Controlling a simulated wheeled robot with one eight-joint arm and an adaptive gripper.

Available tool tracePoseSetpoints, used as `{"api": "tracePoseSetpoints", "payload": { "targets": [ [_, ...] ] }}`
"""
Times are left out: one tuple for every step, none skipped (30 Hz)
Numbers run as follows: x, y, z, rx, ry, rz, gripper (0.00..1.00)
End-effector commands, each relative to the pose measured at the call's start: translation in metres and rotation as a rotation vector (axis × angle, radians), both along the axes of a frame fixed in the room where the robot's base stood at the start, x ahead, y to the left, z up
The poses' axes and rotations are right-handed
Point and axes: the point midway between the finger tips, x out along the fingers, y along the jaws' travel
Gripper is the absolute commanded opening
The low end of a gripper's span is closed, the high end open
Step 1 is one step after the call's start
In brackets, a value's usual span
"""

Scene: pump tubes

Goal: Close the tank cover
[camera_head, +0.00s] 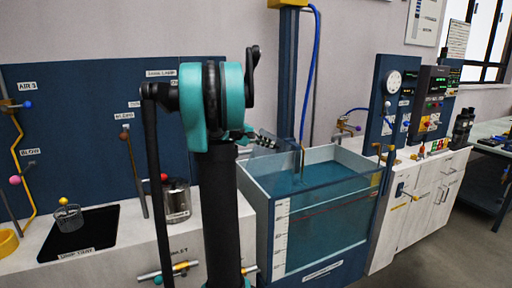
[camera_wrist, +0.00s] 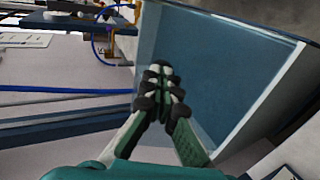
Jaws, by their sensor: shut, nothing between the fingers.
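The tank (camera_head: 330,235) stands right of centre in the head view, with clear walls and teal liquid inside. Its top looks open, with the liquid surface (camera_head: 315,178) showing. I cannot make out a separate cover with certainty. In the wrist view the tank's blue inside (camera_wrist: 225,60) and pale rim (camera_wrist: 262,103) lie beyond and to the right of the fingers. My gripper (camera_head: 268,140) is at the tank's back left edge in the head view, partly behind my arm. In the wrist view my gripper (camera_wrist: 162,72) is shut and empty, its fingertips overlapping the tank's left edge; contact cannot be told.
A dark blue column (camera_head: 290,80) with a blue hose (camera_head: 317,60) rises behind the tank. A blue instrument panel (camera_head: 383,130) and white cabinet (camera_head: 420,205) stand to the right. A metal beaker (camera_head: 177,200) and wire basket (camera_head: 68,217) sit on the left counter.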

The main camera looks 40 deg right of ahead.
Motion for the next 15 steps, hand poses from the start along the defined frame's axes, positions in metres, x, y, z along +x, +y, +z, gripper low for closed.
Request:
{"api": "tracePoseSetpoints", "payload": {
  "targets": [
    [-0.005, -0.012, 0.000, 0.042, -0.012, -0.006, 0.00],
    [-0.006, -0.018, -0.001, 0.069, -0.018, -0.006, 0.00],
    [-0.008, -0.026, -0.002, 0.107, -0.027, -0.006, 0.00],
    [-0.009, -0.032, -0.004, 0.134, -0.035, -0.007, 0.00],
    [-0.010, -0.037, -0.006, 0.162, -0.041, -0.006, 0.00],
    [-0.012, -0.045, -0.008, 0.198, -0.049, -0.007, 0.00],
    [-0.014, -0.051, -0.010, 0.226, -0.057, -0.006, 0.00],
    [-0.015, -0.057, -0.012, 0.254, -0.063, -0.006, 0.00],
    [-0.017, -0.064, -0.015, 0.291, -0.073, -0.006, 0.00],
    [-0.018, -0.069, -0.017, 0.319, -0.080, -0.006, 0.00],
    [-0.019, -0.075, -0.020, 0.346, -0.087, -0.006, 0.00],
    [-0.021, -0.082, -0.024, 0.382, -0.095, -0.005, 0.00],
    [-0.022, -0.087, -0.027, 0.410, -0.101, -0.005, 0.00],
    [-0.023, -0.092, -0.030, 0.437, -0.108, -0.006, 0.00],
    [-0.025, -0.099, -0.034, 0.475, -0.118, -0.006, 0.00]
  ]
}}
